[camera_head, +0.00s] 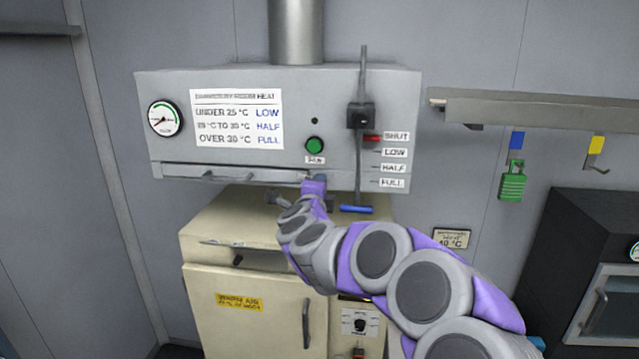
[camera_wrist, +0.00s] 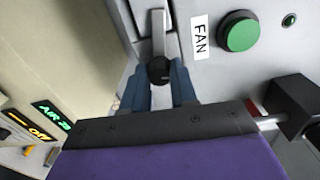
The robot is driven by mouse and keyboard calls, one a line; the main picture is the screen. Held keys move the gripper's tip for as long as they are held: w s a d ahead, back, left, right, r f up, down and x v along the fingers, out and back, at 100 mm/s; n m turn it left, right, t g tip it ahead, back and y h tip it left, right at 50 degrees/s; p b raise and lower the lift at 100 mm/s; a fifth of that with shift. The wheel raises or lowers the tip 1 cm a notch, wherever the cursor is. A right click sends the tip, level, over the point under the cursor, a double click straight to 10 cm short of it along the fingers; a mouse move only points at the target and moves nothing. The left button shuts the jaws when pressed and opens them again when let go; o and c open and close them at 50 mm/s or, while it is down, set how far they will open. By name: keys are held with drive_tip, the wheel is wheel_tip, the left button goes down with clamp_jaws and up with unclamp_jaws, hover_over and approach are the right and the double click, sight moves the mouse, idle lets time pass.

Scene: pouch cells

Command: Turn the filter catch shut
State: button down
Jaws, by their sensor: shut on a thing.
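The filter catch is a small grey bar with a dark round knob (camera_wrist: 160,70), in the wrist view beside the FAN label. My gripper (camera_wrist: 160,84) has its two blue fingers closed on either side of the knob. The bar (camera_wrist: 157,28) runs up from the knob in the wrist view, alongside the seam of the filter panel. In the head view my gripper (camera_head: 319,179) is at the hood's lower front edge, at the right end of the filter panel (camera_head: 225,174). It hides most of the catch there.
The grey hood (camera_head: 340,85) carries a green fan button (camera_head: 314,145) just above my gripper. A damper lever with a black block (camera_head: 361,116) and blue handle (camera_head: 356,209) hangs to the right. A cream cabinet (camera_head: 250,270) stands below. A green padlock (camera_head: 512,186) hangs on the wall.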

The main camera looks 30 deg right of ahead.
drive_tip(key=shift+f+n+p, duration=0.25)
drive_tip(key=shift+n+p, duration=0.2)
drive_tip(key=shift+n, duration=0.75)
drive_tip(key=shift+a+f, duration=0.1)
drive_tip(key=shift+f, duration=0.05)
drive_tip(key=c, duration=1.2)
unclamp_jaws()
drive_tip(key=o, duration=0.3)
drive_tip(key=shift+w+a, duration=0.1)
drive_tip(key=shift+w, duration=0.05)
drive_tip(key=shift+r, duration=0.2)
drive_tip(key=shift+s+a, duration=0.1)
drive_tip(key=shift+s, duration=0.1)
drive_tip(key=b+v, duration=0.2)
drive_tip(key=v, duration=1.5)
drive_tip(key=shift+a, duration=0.1)
drive_tip(key=shift+w, duration=0.1)
